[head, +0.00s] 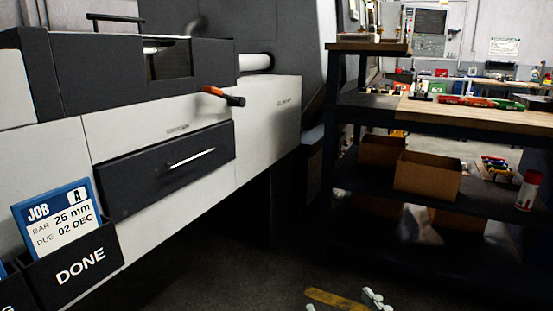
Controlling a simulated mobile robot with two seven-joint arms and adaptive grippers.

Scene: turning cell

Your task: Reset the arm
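Two pale fingertips at the bottom edge, right of centre, look like those of my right gripper (343,303). They stand apart with dark floor and a yellow stripe between them, and nothing shows held there. The rest of that gripper is cut off by the lower edge. My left gripper is not in the head view.
A grey and white lathe (270,115) with an orange-and-black lever (224,96) and a closed dark drawer (165,168) fills the left. A blue job card (60,212) stands in the DONE holder (80,264). A dark shelf unit (345,140) at right bears cardboard boxes (426,178) and a red-and-white can (528,191). Floor between is mostly clear.

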